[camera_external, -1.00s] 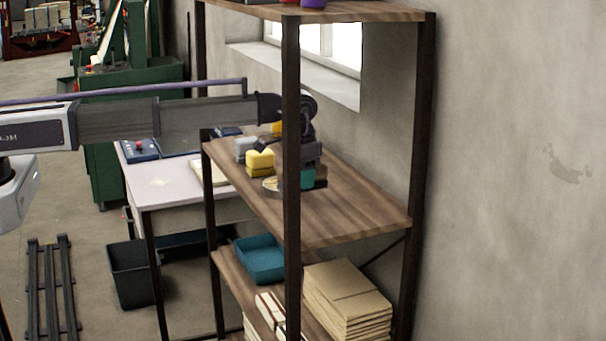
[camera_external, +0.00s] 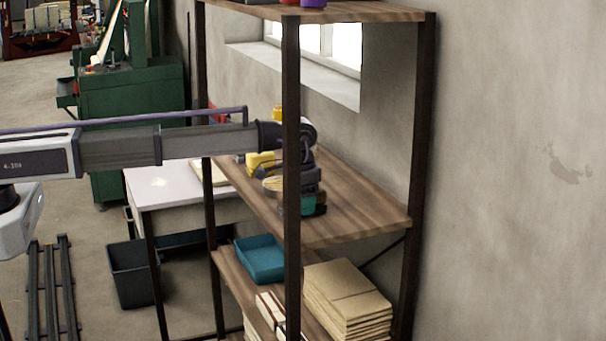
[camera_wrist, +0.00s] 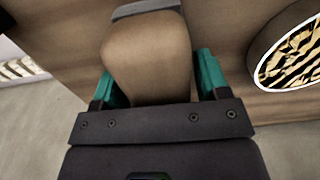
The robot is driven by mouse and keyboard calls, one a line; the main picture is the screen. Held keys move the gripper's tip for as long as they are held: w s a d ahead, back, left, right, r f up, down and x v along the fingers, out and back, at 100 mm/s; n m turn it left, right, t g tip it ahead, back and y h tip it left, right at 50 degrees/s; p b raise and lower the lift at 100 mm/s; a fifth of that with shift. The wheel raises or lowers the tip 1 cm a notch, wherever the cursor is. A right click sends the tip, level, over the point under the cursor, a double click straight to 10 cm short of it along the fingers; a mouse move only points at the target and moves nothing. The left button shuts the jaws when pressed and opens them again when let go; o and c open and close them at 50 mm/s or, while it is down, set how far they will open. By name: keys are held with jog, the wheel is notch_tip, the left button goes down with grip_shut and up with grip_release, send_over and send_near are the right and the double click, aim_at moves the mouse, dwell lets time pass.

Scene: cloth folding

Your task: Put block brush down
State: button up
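The block brush (camera_wrist: 150,55) has a smooth brown wooden body. In the wrist view it sits between the teal fingers of my gripper (camera_wrist: 160,82), one finger close on each side. In the external view my gripper (camera_external: 306,204) is low over the middle shelf board, partly behind the front post. The brush shows there as a small dark brown shape (camera_external: 321,202) beside the teal finger. My gripper looks shut on it. Its bristles are hidden, and I cannot tell whether it touches the board.
The middle shelf board (camera_external: 355,207) is clear to the right. A round, gold-patterned thing (camera_wrist: 292,55), also in the external view (camera_external: 273,186), lies close by. A yellow block (camera_external: 254,163) stands behind it. The front post (camera_external: 291,120) is near the arm. Below are a teal tray (camera_external: 261,262) and stacked cardboard (camera_external: 348,290).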

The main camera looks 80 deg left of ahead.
jog(key=shift+o, duration=0.8)
notch_tip(320, 180, up, 13)
jog(key=p, duration=1.2)
jog(key=shift+f+p, duration=0.2)
jog(key=shift+p, duration=0.1)
jog(key=s+m, duration=0.2)
jog(key=s, duration=3.5)
notch_tip(320, 180, down, 15)
jog(key=b, duration=1.5)
jog(key=shift+f, duration=0.15)
jog(key=shift+o, duration=0.4)
